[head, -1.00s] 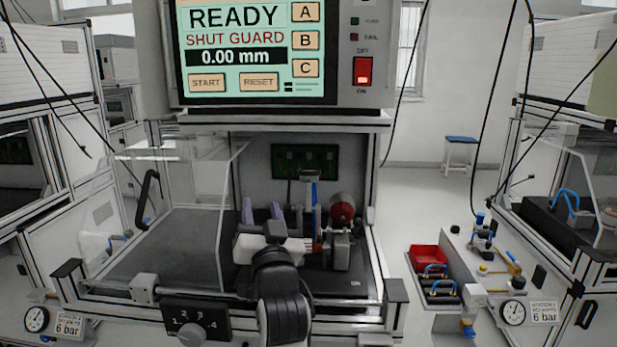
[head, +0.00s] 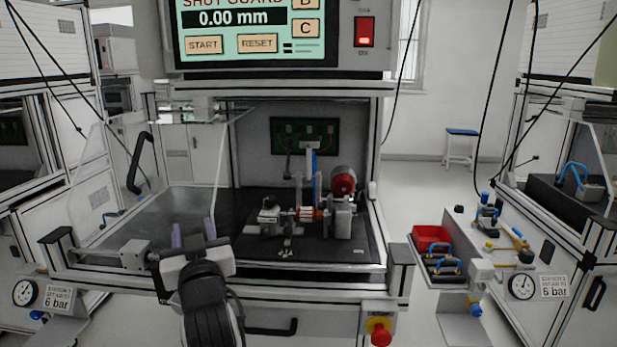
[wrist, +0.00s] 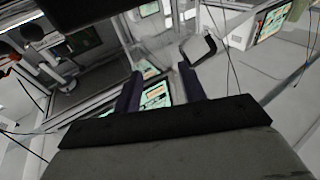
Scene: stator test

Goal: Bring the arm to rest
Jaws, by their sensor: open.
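My gripper (head: 193,236) is in front of the test cabinet at the lower left of the middle in the head view. Its two purple fingers stand apart with nothing between them. In the wrist view the fingers of my gripper (wrist: 160,91) are also spread, with part of a lit screen visible past them. The test fixture (head: 325,215), with a red round part and a copper-coloured piece, stands on the black plate inside the cabinet, to the right of my gripper and apart from it.
The clear guard (head: 165,165) with a black handle is swung out on the left. The cabinet's front rail (head: 320,277) runs beside my gripper. A red emergency button (head: 379,332) sits below right. A side bench with a red bin (head: 431,236) stands at the right.

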